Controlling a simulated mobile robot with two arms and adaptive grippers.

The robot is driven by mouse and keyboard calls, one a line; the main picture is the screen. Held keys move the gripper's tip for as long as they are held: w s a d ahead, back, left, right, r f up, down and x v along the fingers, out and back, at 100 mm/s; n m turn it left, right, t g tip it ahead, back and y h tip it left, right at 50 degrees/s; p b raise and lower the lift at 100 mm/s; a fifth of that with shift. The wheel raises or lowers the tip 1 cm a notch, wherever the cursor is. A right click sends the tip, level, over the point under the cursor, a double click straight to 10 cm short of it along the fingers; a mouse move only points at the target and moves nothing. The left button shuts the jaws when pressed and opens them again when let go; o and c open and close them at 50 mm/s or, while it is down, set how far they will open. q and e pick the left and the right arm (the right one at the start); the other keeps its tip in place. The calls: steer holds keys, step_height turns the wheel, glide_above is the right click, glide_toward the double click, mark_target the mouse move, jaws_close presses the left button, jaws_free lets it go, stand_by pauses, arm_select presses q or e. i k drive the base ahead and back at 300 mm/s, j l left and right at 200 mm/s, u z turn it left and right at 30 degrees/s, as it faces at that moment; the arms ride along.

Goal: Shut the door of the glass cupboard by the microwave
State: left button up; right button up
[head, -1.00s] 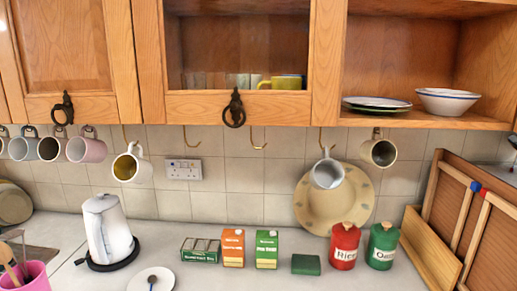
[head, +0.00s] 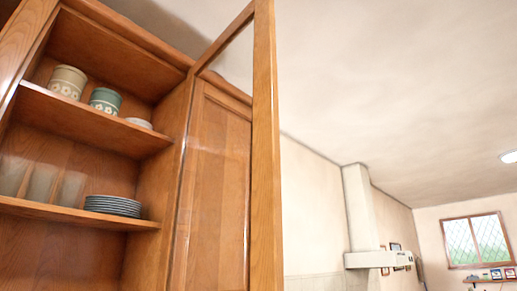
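The glass cupboard (head: 160,195) stands at the left of the head view, seen from below. Its glass door (head: 265,150) is open and swung out toward me, with its wooden frame upright near the middle of the picture. A panelled wooden front shows through the pane. The lower part of the door and any handle are out of view. The microwave is not in view. Neither of my grippers is in view.
The upper shelf holds a cream patterned pot (head: 67,82), a teal pot (head: 104,100) and a small pale dish (head: 139,123). Stacked plates (head: 113,206) and clear glasses (head: 42,184) stand below. Farther right are a white hood (head: 370,259) and a leaded window (head: 476,240).

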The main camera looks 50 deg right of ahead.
mark_target(266, 263)
steer(key=k+l, duration=0.15)
steer(key=l, duration=0.25)
steer(key=k+l, duration=0.15)
steer(key=l, duration=0.25)
steer(key=k+l+z, duration=0.1)
steer(key=l, duration=0.3)
steer(key=k+l, duration=0.2)
steer(key=l, duration=0.2)
steer(key=k+l, duration=0.1)
steer(key=l, duration=0.35)
